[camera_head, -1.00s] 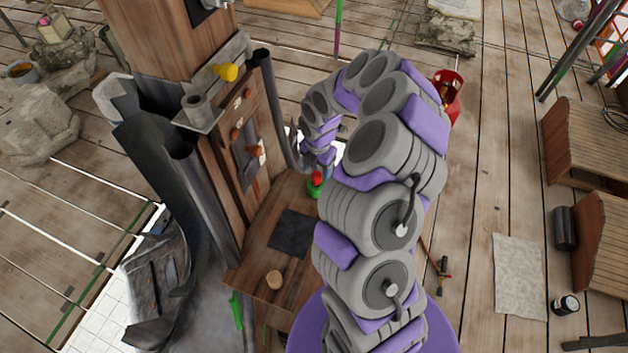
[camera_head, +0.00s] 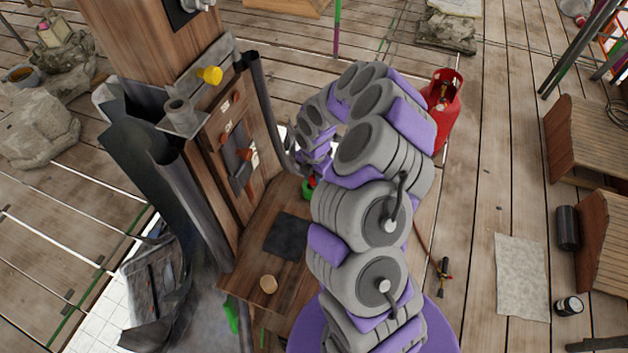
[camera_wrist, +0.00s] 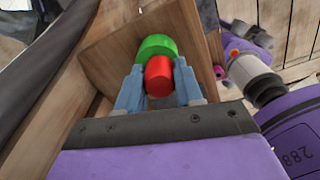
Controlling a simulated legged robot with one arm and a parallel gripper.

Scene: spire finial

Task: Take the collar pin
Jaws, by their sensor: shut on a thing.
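My gripper (camera_wrist: 158,66) has its two blue-grey fingers closed on the sides of a red cylindrical piece (camera_wrist: 159,78). A green round piece (camera_wrist: 156,45) lies directly beyond the red one, and I cannot tell whether they are joined. In the head view, the green piece (camera_head: 307,190) shows at the back of a wooden ledge, mostly behind my arm. I cannot tell for sure whether the red piece is the collar pin. A yellow knob (camera_head: 209,75) sticks out of a grey bracket on the wooden post, away from my gripper.
The wooden ledge (camera_head: 250,283) bears a dark square plate (camera_head: 287,237) and a small wooden disc (camera_head: 268,284). A wooden panel with brown pegs (camera_head: 226,139) and curled dark metal sheets (camera_head: 172,190) stand left of my arm. A red gas bottle (camera_head: 442,100) stands behind it.

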